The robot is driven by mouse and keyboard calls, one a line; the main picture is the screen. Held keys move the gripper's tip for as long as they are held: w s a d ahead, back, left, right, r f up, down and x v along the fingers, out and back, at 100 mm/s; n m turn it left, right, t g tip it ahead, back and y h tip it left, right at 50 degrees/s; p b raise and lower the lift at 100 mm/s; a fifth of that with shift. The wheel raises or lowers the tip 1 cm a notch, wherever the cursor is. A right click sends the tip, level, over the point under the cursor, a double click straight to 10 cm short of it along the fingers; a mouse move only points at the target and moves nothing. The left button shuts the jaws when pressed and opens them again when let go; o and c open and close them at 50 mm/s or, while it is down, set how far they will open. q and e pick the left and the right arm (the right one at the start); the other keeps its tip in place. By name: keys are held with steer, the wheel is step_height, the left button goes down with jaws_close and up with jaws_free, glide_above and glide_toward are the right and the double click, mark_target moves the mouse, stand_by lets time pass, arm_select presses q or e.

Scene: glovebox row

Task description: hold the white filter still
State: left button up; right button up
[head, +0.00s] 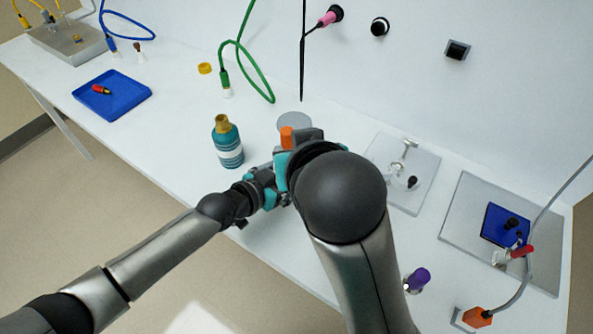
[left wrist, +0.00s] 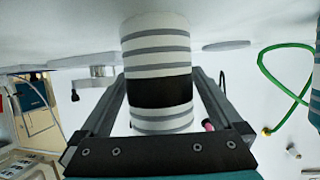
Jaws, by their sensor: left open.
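The white filter (left wrist: 157,58) is a white cylinder with grey stripes and a black band, in the left wrist view, which shows the bench upside down. It stands upright on the bench. My left gripper (left wrist: 160,88) is open, with one finger on each side of the filter and a narrow gap at most. In the head view my left gripper (head: 268,182) is at the middle of the bench, and the filter is hidden behind my grippers and arm. My right gripper (head: 301,146) is mostly hidden behind its own arm, beside an orange piece (head: 287,137).
A teal banded bottle (head: 227,145) stands just left of my grippers. A grey disc (head: 294,122) lies behind them. A clear fitting on a plate (head: 424,187) is to the right, with a purple-capped item (head: 417,280) nearer. A blue tray (head: 125,104) lies far left.

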arm_select(q)
steer(key=shift+w+d+f, duration=0.25)
steer(key=shift+w+d, duration=0.15)
steer(key=c, duration=1.5)
stand_by(0.4)
